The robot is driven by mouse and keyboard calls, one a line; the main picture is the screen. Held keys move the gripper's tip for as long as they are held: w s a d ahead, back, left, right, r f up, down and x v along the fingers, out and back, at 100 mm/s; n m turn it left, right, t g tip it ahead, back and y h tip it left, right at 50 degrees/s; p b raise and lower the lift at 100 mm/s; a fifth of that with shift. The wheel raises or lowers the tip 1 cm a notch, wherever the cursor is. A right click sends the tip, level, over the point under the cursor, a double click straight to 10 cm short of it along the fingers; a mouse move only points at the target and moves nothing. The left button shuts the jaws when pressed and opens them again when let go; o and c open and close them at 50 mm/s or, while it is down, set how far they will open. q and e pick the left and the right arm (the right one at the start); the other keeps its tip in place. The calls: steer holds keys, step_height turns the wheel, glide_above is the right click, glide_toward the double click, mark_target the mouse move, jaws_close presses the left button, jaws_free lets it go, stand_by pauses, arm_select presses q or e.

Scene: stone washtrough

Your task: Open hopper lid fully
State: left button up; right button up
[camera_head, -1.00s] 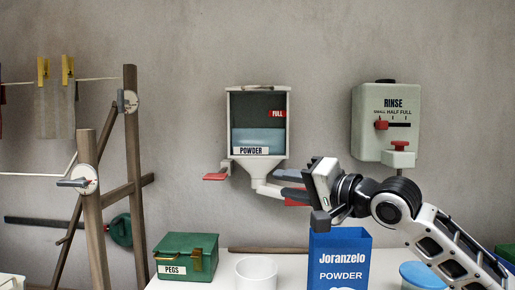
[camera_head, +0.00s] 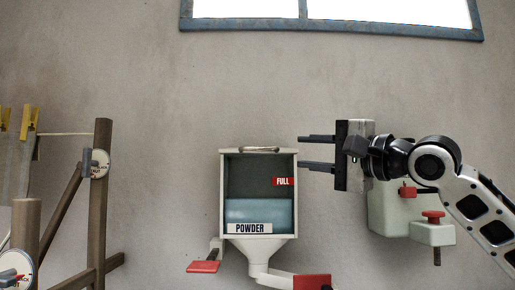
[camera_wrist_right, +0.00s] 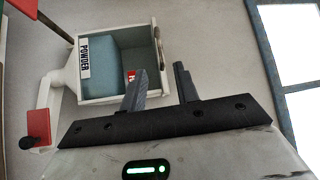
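The powder hopper (camera_head: 259,193) is a pale wall-mounted box with a dark front window, bluish powder in its lower part and a red FULL mark. Its lid (camera_head: 232,151) lies flat across the top and looks closed, with a small metal handle (camera_head: 261,149) at its front. My right gripper (camera_head: 300,153) is open and empty, just right of the hopper's upper right edge, its two fingers pointing left. In the right wrist view the open fingers (camera_wrist_right: 159,67) are beside the hopper (camera_wrist_right: 113,52), near the handle (camera_wrist_right: 158,46) end, apparently not touching. My left gripper is not in view.
A grey-green rinse dispenser (camera_head: 385,210) with red knobs is behind my right gripper. A red paddle (camera_head: 203,267) and a red outlet piece (camera_head: 312,282) are below the hopper. A blue-framed window (camera_head: 330,32) is above; the wall between is clear.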

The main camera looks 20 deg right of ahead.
mark_target(263, 149)
steer(key=p+x, duration=0.3)
steer(key=x, duration=0.8)
steer(key=shift+w+a+r, duration=0.15)
steer(key=shift+w+a, duration=0.1)
steer(key=shift+w, duration=0.1)
steer(key=shift+w+a, duration=0.3)
steer(key=shift+w, duration=0.25)
jaws_close()
